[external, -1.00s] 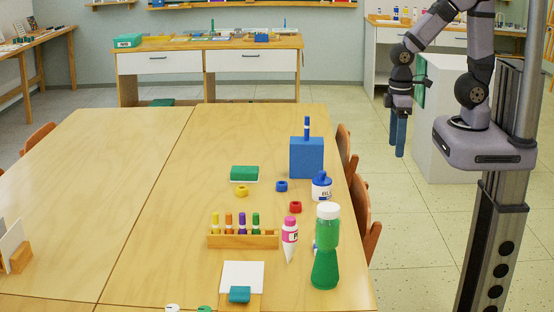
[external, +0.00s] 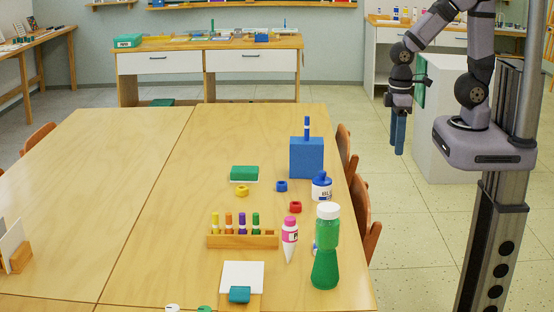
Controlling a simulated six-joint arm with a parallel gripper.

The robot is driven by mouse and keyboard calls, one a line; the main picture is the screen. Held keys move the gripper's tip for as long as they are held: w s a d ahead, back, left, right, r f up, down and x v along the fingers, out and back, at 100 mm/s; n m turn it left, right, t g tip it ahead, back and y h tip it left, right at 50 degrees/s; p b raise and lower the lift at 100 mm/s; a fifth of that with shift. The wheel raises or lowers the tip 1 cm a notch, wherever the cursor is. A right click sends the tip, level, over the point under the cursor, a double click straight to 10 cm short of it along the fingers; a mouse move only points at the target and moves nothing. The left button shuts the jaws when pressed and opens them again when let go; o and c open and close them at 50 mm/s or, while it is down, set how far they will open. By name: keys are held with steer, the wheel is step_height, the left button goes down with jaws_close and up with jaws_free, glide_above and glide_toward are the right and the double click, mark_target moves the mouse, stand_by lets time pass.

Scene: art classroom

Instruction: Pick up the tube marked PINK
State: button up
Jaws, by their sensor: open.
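The two fingers overlap in this view.
A green bottle (external: 326,262) stands close right of the tube. A marker rack (external: 240,241) is at its left. Behind are a red ring (external: 295,207), a white-and-blue glue bottle (external: 321,188) and a blue block (external: 306,158). Chairs (external: 364,215) line the right edge. The table's left half is mostly clear.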

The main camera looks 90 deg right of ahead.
step_height(320, 180, up, 5)
steer(key=w+d+f+n+t+h+b, duration=0.1)
steer(key=w+f+n+t+h+b, duration=0.15)
steer(key=w+n+b, duration=0.35)
steer(key=w+d+f+n+t+h+b, duration=0.1)
steer(key=w+f+n+h+b, duration=0.25)
steer(key=w+n, duration=0.35)
step_height(320, 180, up, 5)
steer(key=n+t+y+b, duration=0.6)
steer(key=n+t+b, duration=0.85)
steer(key=n, duration=0.85)
glide_above(290, 240)
steer(key=s+d, duration=0.1)
steer(key=s, duration=0.2)
steer(key=f, duration=0.5)
steer(key=f+p, duration=0.1)
steer(key=f, duration=0.4)
steer(key=d+f, duration=0.1)
steer(key=f, duration=0.5)
steer(key=shift+w+p, duration=0.6)
steer(key=shift+w, duration=3)
steer(key=shift+c, duration=0.4)
steer(key=c, duration=1.1)
